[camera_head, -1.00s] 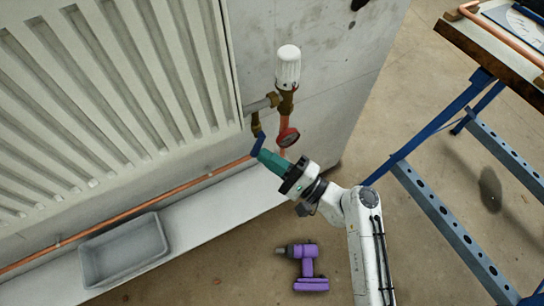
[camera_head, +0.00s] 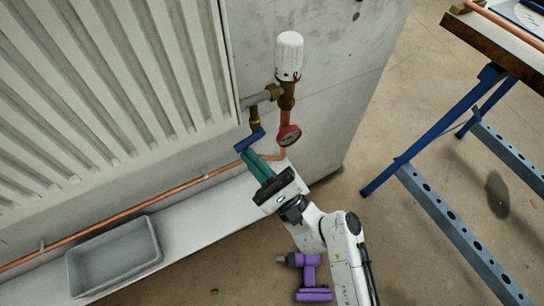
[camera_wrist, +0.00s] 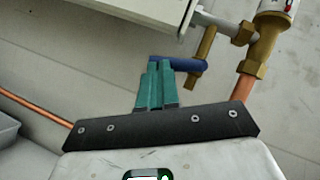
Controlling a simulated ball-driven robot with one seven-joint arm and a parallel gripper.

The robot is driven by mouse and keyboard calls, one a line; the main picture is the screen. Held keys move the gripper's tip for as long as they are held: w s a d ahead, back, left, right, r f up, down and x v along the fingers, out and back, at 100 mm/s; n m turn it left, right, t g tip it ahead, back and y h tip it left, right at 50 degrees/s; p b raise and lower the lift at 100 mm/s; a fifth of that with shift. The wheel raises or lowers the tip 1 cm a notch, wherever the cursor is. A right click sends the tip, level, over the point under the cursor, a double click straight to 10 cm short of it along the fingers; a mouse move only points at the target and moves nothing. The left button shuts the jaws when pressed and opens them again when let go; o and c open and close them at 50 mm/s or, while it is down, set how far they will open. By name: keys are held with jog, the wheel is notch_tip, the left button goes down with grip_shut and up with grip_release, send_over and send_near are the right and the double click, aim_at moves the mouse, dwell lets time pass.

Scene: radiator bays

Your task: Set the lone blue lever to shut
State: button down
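The blue lever (camera_head: 250,140) sits on a small brass valve (camera_head: 255,117) below the radiator's lower right corner. In the head view it slants down to the left from the valve. In the wrist view the lever (camera_wrist: 185,65) lies roughly crosswise to the brass stem (camera_wrist: 204,50). My gripper (camera_head: 247,155) has green fingers that lie close together. Its fingertips (camera_wrist: 159,64) are at the lever's free end and overlap it in view. Whether they touch or pinch it is unclear, but they look shut beside it.
A white-capped valve (camera_head: 289,52) and a red round handle (camera_head: 289,136) are close on the right. The radiator (camera_head: 100,90) is on the left. A copper pipe (camera_head: 150,214) runs below.

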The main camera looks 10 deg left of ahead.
jog(key=shift+s+a+r, duration=0.2)
jog(key=shift+a+r, duration=0.15)
jog(key=shift+r, duration=0.15)
jog(key=shift+a+r, duration=0.1)
jog(key=shift+r, duration=0.15)
dwell(0.3)
